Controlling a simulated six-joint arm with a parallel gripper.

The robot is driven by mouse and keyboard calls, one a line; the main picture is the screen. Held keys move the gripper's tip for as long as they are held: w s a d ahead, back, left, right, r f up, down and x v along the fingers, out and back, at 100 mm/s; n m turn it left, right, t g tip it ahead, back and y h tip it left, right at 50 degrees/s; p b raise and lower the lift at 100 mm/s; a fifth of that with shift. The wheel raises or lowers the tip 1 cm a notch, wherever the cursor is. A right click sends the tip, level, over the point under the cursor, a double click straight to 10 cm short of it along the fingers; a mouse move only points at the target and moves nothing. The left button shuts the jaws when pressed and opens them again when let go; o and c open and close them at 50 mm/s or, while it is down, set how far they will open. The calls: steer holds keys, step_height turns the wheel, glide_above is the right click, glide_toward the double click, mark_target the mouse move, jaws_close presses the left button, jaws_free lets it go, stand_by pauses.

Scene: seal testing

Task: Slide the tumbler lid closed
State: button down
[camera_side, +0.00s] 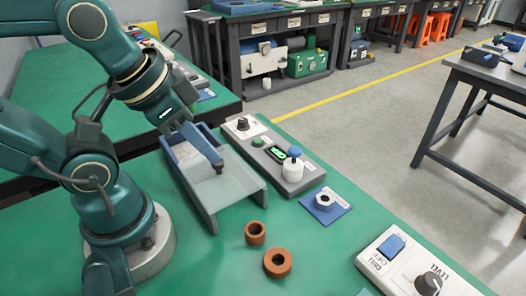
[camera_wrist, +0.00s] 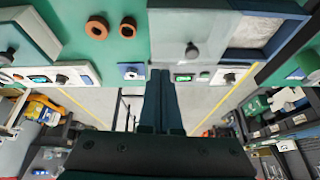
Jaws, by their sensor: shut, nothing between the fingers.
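The tumbler (camera_side: 166,152) is a blue-grey open box on the green bench in the side view. Its lid (camera_side: 232,190) is a pale grey plate with a small dark knob (camera_side: 218,169). The lid covers the near part and leaves the far end of the box open. In the wrist view the lid (camera_wrist: 170,25) lies left of the open box end (camera_wrist: 255,32), and its knob (camera_wrist: 192,51) stands up clear of the plate. My gripper (camera_side: 215,160) is shut and empty, its fingertips above the lid close to the knob. In the wrist view the fingertips (camera_wrist: 160,73) are beside the knob; contact cannot be told.
Two brown rings (camera_side: 255,233) (camera_side: 278,263) lie before the tumbler. A blue plate with a hex part (camera_side: 325,204) and a level panel (camera_side: 418,270) are further right.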

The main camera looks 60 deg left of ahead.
step_height(320, 180, up, 5)
steer(key=w+m+g+y, duration=0.2)
steer(key=m+g, duration=0.1)
steer(key=m, duration=0.6)
steer(key=w+d+m+g, duration=0.1)
steer(key=w+m+g, duration=0.1)
steer(key=m, duration=0.2)
steer(key=m+y, duration=0.2)
glide_toward(223, 176)
steer(key=d+f, duration=0.1)
steer(key=w+d+f, duration=0.1)
steer(key=shift+d+f+g, duration=0.3)
steer(key=shift+f+g, duration=0.1)
steer(key=a, duration=0.1)
steer(key=a+f, duration=0.1)
steer(key=a, duration=0.1)
steer(key=shift+s, duration=0.15)
steer(key=shift+s+a+f, duration=0.1)
steer(key=shift+a, duration=0.45)
steer(key=a, duration=1.4)
steer(key=shift+a, duration=0.3)
